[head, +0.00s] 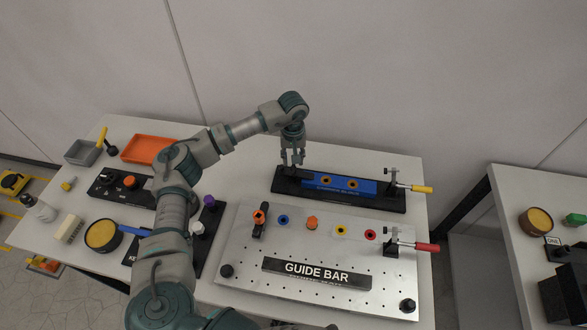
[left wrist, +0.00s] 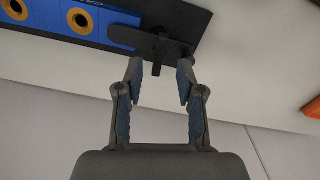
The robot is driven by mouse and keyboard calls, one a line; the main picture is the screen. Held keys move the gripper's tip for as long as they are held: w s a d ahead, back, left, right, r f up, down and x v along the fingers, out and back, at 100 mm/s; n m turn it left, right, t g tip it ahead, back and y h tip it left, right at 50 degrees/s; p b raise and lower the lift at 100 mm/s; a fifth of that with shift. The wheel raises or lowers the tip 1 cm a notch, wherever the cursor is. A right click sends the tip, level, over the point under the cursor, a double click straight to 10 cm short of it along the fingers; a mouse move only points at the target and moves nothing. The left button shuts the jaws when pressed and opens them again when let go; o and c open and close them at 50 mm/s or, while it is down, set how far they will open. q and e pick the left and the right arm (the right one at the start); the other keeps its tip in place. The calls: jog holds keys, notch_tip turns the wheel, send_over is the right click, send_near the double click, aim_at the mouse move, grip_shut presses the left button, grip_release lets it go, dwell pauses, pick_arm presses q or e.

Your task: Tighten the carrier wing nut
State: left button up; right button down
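The blue carrier (head: 340,184) with orange-ringed holes lies on a black base (head: 300,190) at the back of the table. Its end also shows at the top left of the left wrist view (left wrist: 100,22). A dark part with a flat bar and a crossing upright piece (left wrist: 158,52), possibly the wing nut, stands at the carrier's end in the left wrist view. My left gripper (head: 292,160) points down over the left end of the base. Its fingers (left wrist: 160,72) are open and apart, with the dark part just beyond and between the tips. My right gripper is not in view.
A toggle clamp with a yellow handle (head: 421,189) stands at the carrier's right end. In front lies a grey perforated plate (head: 230,250) with a "GUIDE BAR" block (head: 318,272) and a red-handled clamp (head: 427,247). An orange tray (head: 150,149) is at left.

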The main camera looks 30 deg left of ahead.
pick_arm(q)
jog(key=shift+f+b, duration=0.45)
jog(key=shift+f, duration=0.5)
grip_shut()
